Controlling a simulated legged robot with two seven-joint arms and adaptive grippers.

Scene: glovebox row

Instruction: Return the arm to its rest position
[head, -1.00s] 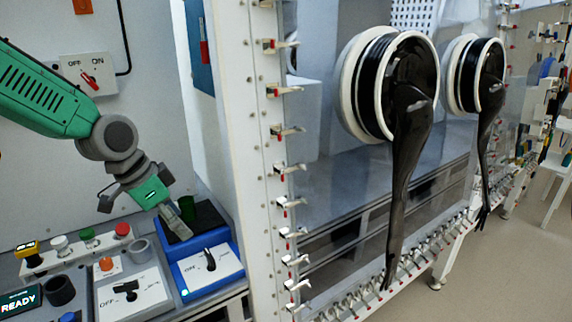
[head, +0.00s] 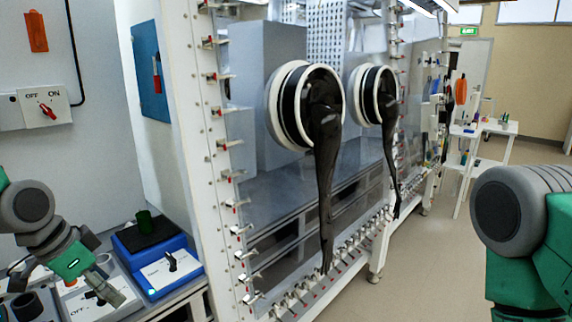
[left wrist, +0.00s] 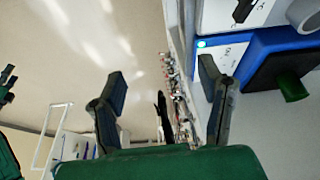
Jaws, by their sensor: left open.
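My left gripper (head: 106,288) is at the lower left of the head view, above the bench of controls. In the left wrist view its two dark fingers (left wrist: 161,85) stand wide apart with nothing between them. It is open and empty. The green and grey left arm comes in from the left edge. Part of my right arm (head: 530,230) shows at the right edge, and its gripper is out of view.
The glovebox with two black gloves (head: 325,160) fills the middle. Open floor (head: 420,275) lies to the right.

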